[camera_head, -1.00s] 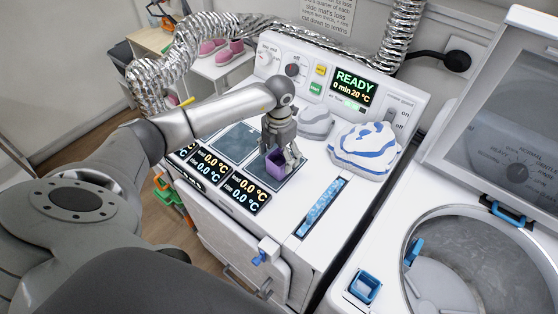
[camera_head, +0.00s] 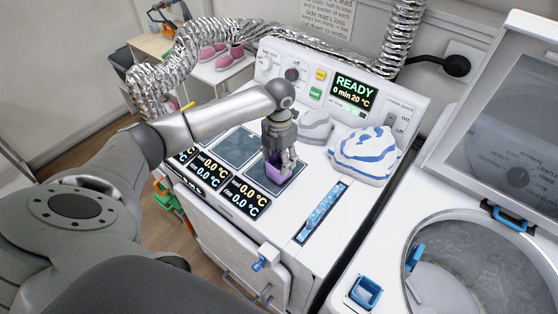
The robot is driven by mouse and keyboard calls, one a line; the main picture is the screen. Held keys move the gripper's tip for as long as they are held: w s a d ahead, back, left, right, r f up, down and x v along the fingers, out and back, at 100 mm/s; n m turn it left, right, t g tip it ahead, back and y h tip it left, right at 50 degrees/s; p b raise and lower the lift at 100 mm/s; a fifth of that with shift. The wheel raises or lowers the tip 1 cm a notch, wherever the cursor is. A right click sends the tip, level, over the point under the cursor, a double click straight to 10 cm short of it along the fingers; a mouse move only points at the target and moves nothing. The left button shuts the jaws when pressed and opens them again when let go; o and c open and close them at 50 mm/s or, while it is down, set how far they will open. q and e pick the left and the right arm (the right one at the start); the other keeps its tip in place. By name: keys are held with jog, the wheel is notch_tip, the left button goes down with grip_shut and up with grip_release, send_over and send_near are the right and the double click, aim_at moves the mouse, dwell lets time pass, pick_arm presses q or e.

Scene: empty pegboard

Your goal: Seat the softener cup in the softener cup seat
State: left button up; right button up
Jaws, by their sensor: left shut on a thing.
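A small purple cup (camera_head: 274,171), likely the softener cup, is at a dark square pad on the white dryer top. My left gripper (camera_head: 278,160) reaches down from above and is shut on it. The fingers hide part of the cup, and I cannot tell whether its base touches the pad. A blue square-rimmed opening (camera_head: 364,291), which looks like the softener cup seat, is at the front left of the washer top, right of and nearer than the cup. My right gripper is not in view.
Folded striped cloth (camera_head: 365,156) and a grey cloth (camera_head: 315,126) lie behind the gripper. Temperature displays (camera_head: 211,167) line the dryer's front left. A blue-lit slot (camera_head: 321,211) lies right of the cup. The washer's raised lid (camera_head: 500,130) stands at the right above its open drum.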

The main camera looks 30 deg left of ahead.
pick_arm(q)
jog(key=shift+r+b, duration=1)
jog(key=shift+r, duration=0.1)
jog(key=s+d+r+b, duration=0.1)
jog(key=d+r+b, duration=0.4)
jog(key=d+r, duration=0.5)
jog(key=shift+s+d+r+b, duration=0.2)
jog(key=shift+s+d+b, duration=0.2)
jog(key=shift+d, duration=1.45)
jog(key=shift+s+d, duration=0.1)
